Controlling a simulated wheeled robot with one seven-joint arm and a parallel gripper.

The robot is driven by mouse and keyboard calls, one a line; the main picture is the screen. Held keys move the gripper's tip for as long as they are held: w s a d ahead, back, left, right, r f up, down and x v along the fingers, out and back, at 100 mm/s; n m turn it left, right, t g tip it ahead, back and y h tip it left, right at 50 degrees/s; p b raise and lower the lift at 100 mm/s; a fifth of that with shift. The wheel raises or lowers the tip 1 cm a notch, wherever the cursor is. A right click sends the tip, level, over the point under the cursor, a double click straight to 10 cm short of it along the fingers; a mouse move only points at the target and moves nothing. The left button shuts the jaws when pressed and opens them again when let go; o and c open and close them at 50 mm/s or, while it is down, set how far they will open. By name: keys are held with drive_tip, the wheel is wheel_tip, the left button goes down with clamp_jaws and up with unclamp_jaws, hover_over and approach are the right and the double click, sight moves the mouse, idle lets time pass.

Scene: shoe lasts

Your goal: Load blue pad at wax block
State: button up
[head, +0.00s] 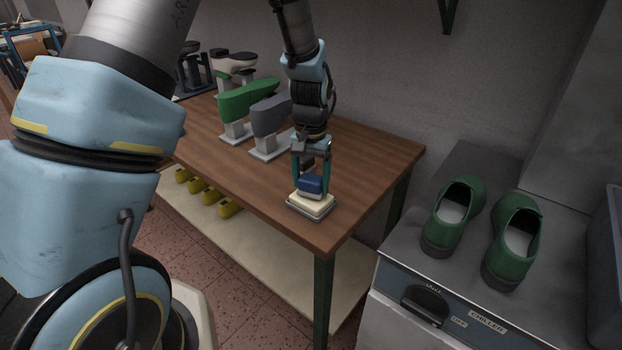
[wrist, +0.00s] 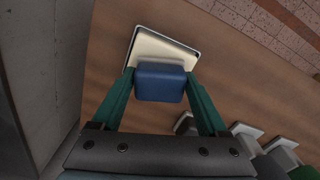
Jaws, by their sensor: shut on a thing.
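The blue pad (head: 311,184) is between the fingers of my gripper (head: 311,182), which is shut on it. The wax block (head: 308,203) is cream coloured and lies in a shallow grey tray near the front right corner of the wooden table. The pad is right over the wax block; whether they touch is hard to tell. In the wrist view the blue pad (wrist: 160,82) sits between the green fingers (wrist: 160,95) and covers part of the wax block (wrist: 158,52).
A green last (head: 247,98) and a grey last (head: 270,117) stand on white-based stands behind my gripper. Two green shoes (head: 453,213) (head: 513,240) stand on the chiller at right. Yellow lasts (head: 205,191) lie on the lower shelf. The wooden tabletop (head: 375,158) right of my gripper is clear.

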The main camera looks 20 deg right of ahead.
sight(311, 178)
drive_tip(key=shift+f+b, duration=0.3)
drive_tip(key=shift+f, duration=0.25)
idle(1.9)
drive_tip(key=shift+r+p, duration=2.65)
drive_tip(key=shift+r, duration=0.95)
drive_tip(key=shift+f, duration=0.1)
